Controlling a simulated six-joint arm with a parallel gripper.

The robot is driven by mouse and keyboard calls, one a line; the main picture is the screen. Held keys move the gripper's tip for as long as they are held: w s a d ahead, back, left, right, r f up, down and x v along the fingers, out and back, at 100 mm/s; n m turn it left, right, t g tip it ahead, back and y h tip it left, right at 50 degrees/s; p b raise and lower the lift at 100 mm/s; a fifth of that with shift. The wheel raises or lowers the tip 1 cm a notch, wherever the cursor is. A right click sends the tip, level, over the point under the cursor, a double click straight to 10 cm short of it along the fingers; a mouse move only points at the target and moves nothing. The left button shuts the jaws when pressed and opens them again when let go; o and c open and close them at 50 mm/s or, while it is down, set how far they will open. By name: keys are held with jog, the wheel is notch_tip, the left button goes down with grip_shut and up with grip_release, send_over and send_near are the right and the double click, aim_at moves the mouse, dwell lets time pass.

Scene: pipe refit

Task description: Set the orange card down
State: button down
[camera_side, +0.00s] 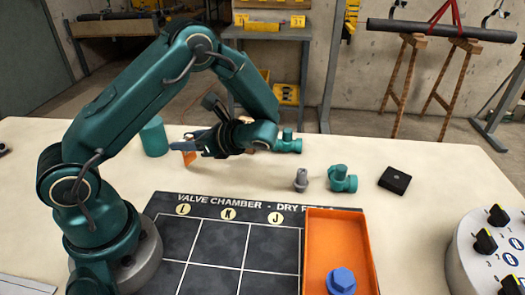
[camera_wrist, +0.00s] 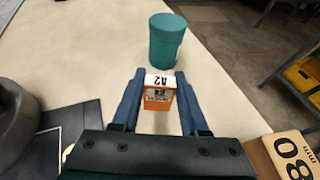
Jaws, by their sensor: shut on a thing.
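The orange card (camera_wrist: 157,98) is held between the two blue fingers of my gripper (camera_wrist: 158,82) in the wrist view. Its pale top edge carries the mark "A2". In the side view my gripper (camera_side: 180,147) points left, low over the pale table, and the orange card (camera_side: 189,158) shows at its fingertips. I cannot tell whether the card touches the table. A teal cylinder (camera_wrist: 166,42) stands just beyond the fingertips, apart from the card; it also shows in the side view (camera_side: 153,137).
An orange tray (camera_side: 337,222) with a blue hex-headed part (camera_side: 341,281) lies beside the dark gridded board (camera_side: 215,250). A grey fitting (camera_side: 301,180), teal valves (camera_side: 343,180) and a black box (camera_side: 394,180) stand right.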

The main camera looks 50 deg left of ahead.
jog(key=shift+f, duration=1)
jog(key=shift+c, duration=2.1)
grip_release()
jog(key=shift+f, duration=0.1)
jog(key=v, duration=1.2)
jog(key=s+d+r+n+t+h, duration=0.7)
jog(key=s+d+n+t+h, duration=0.1)
jog(key=n+h, duration=0.4)
jog(key=s+n+t, duration=0.1)
jog(key=t, duration=0.1)
jog(key=shift+s+r+n+t, duration=0.25)
jog(key=shift+r+n+t, duration=0.05)
jog(key=shift+r, duration=0.05)
